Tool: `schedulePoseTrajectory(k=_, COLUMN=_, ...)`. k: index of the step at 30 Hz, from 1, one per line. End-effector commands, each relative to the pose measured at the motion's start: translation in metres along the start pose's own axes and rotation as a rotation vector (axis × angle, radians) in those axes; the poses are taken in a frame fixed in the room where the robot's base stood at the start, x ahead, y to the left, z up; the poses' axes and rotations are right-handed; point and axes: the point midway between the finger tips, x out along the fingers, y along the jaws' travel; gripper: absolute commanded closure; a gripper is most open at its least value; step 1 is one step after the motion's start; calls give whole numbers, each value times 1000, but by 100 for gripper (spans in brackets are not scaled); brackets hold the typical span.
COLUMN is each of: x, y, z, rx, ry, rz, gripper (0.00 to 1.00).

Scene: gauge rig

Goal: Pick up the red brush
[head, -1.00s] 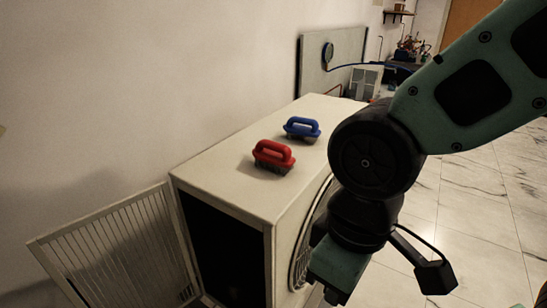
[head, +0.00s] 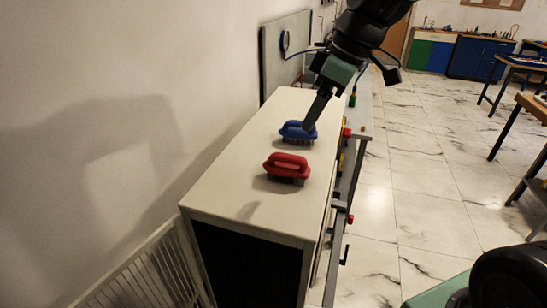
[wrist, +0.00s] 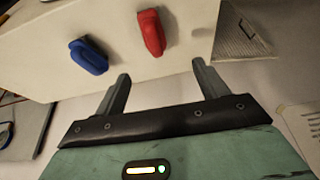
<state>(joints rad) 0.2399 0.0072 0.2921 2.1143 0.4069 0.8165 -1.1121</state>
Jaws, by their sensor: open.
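The red brush (head: 287,168) lies on top of a pale box-shaped unit (head: 228,195), handle up, nearer to me than the blue brush (head: 297,131). My gripper (head: 314,118) is above the unit's right side, and in the head view its finger overlaps the blue brush; I cannot tell from there whether they touch. In the wrist view my gripper (wrist: 160,82) is open and empty, with both fingers apart. The red brush (wrist: 152,33) is beyond the fingertips, between their lines, and the blue brush (wrist: 88,56) is left of it, clear of the fingers.
A grille panel (head: 150,272) leans out at the unit's near left, beside the wall. A grey upright panel (head: 286,50) with a gauge stands behind. Red valve handles and pipes run along the unit's right side. The marble floor (head: 420,170) to the right is open.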

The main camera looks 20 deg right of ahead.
Motion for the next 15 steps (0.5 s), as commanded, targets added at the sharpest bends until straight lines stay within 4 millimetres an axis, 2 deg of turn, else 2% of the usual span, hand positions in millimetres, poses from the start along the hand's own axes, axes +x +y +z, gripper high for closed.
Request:
schedulePoseTrajectory(k=2, x=-4, y=8, z=0, rx=-9, ry=9, rz=6, gripper=27)
schedulePoseTrajectory(k=5, x=5, y=9, z=0, rx=-13, ry=10, rz=3, gripper=27)
schedulePoseTrajectory(k=15, x=72, y=8, z=-1, rx=-15, ry=7, rz=0, gripper=27)
